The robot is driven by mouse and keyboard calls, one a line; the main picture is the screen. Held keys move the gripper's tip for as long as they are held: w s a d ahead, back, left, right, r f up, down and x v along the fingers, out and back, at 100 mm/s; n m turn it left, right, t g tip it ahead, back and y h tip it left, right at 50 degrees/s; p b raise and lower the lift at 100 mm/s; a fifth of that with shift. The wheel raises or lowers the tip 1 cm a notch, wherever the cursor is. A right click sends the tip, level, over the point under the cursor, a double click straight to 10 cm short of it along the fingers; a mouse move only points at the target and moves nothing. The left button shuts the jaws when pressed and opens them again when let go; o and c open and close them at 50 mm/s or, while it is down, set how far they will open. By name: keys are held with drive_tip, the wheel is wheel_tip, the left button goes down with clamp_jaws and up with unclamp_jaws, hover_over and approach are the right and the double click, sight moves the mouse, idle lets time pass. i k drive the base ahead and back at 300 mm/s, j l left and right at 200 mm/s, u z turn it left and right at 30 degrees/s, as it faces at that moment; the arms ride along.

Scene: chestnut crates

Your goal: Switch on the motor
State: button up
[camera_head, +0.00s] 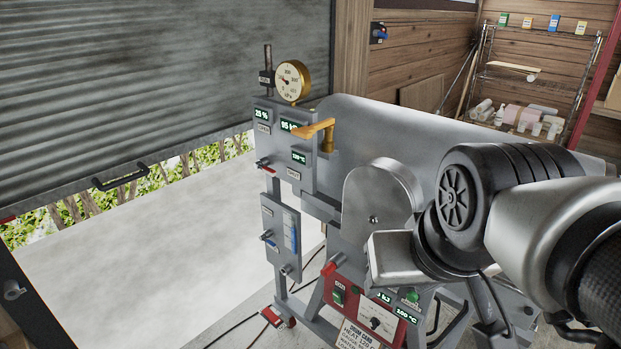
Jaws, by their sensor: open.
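A grey metal drum machine (385,130) stands in the middle of the head view. Low on its front is a red control panel (358,292), partly covered by my arm. The panel has a green switch (338,297) at its left under a small label I cannot read. A dial knob (375,323) sits on a white plate, and a green button or lamp (413,297) is at the right. I cannot tell which control is the motor's or whether it is on. My arm reaches in from the right, close in front of the machine. I cannot make out my gripper's fingers.
A yellow lever (315,129) and a round gauge (293,81) top the machine's left end. A paper sign (360,337) hangs below. A shelf (530,75) stands behind. The floor (150,260) at left is clear.

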sight(336, 297)
drive_tip(key=k, duration=0.2)
drive_tip(key=i+j+u, duration=0.1)
drive_tip(key=i+u, duration=0.7)
drive_tip(key=i+l, duration=0.05)
